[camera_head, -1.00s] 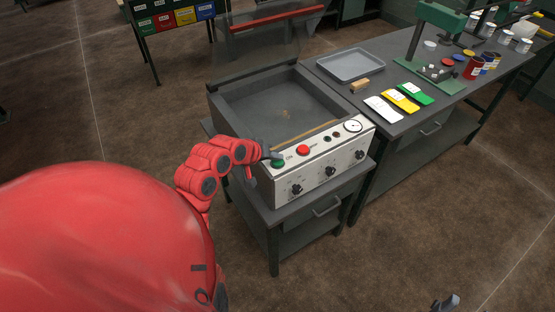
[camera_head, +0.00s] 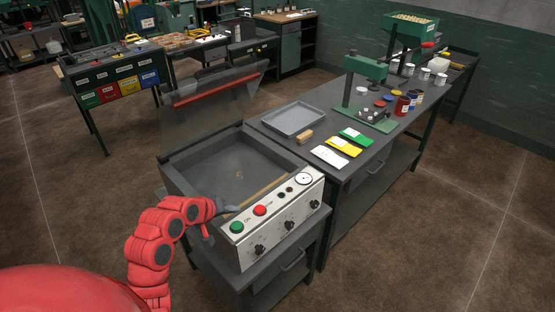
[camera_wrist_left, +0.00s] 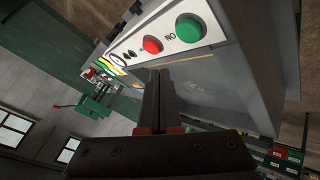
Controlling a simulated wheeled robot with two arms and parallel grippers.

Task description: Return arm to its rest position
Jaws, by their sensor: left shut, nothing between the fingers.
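My left arm comes in from the left with red links. My left gripper (camera_head: 229,209) is at the left front corner of a grey machine with an open lid, just above and beside its green button (camera_head: 237,227). In the left wrist view the two dark fingers (camera_wrist_left: 160,80) are together with nothing between them. There the green button (camera_wrist_left: 189,28) and the red button (camera_wrist_left: 152,45) show clear of the fingers. The machine's white control panel (camera_head: 284,222) also carries a gauge (camera_head: 304,179) and black knobs. My right gripper is not in view.
The raised clear lid (camera_head: 212,108) stands behind the machine. A workbench to the right holds a grey tray (camera_head: 293,120), coloured cards (camera_head: 343,146), a green press (camera_head: 364,68) and several cans. Bins (camera_head: 120,90) stand at the back left. The floor in front is clear.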

